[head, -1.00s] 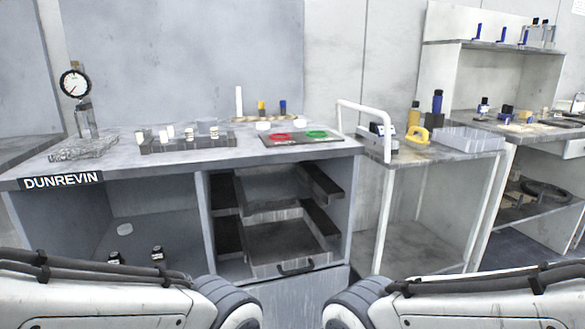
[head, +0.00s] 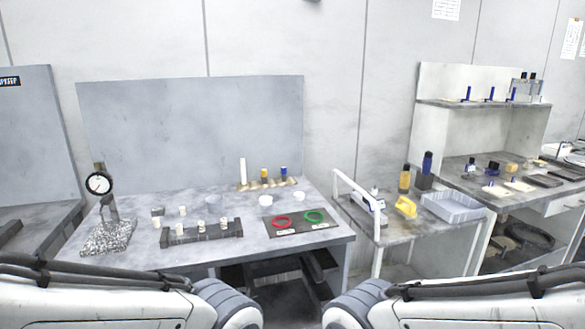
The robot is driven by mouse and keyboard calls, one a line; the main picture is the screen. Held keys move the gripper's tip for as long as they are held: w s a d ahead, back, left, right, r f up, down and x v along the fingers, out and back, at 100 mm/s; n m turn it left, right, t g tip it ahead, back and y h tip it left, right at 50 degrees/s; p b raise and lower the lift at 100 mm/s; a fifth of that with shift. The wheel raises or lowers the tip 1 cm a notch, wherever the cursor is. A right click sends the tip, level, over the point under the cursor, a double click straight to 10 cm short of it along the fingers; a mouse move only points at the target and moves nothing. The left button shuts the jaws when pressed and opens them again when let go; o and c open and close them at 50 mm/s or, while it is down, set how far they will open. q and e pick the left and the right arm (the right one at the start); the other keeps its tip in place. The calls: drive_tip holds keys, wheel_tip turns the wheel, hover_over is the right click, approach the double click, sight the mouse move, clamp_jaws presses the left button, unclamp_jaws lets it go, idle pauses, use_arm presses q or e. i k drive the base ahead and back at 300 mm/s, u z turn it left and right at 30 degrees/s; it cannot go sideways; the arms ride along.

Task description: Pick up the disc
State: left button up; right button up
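Two low white round pieces lie on the grey bench (head: 140,228) in the head view. One white piece (head: 266,201) is behind the red ring (head: 283,222), the other (head: 297,197) behind the green ring (head: 313,217). Both rings lie on a dark mat (head: 270,236). I cannot tell which piece is the disc the task names. Only links of my two arms show along the bottom edge. Neither gripper is in view, and nothing on the bench is being touched.
A dial gauge on a stand (head: 99,184) is at the bench's left. A dark rail (head: 202,236) with several small pale pieces lies in front. Behind is a rack (head: 262,184) with upright bottles. A cart (head: 400,232) with a grey tray (head: 452,207) stands right.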

sight(265, 200)
drive_tip(key=z, duration=0.15)
drive_tip(key=i, duration=0.8)
drive_tip(key=u, duration=0.6)
drive_tip(key=i, duration=0.85)
drive_tip(key=u, duration=0.6)
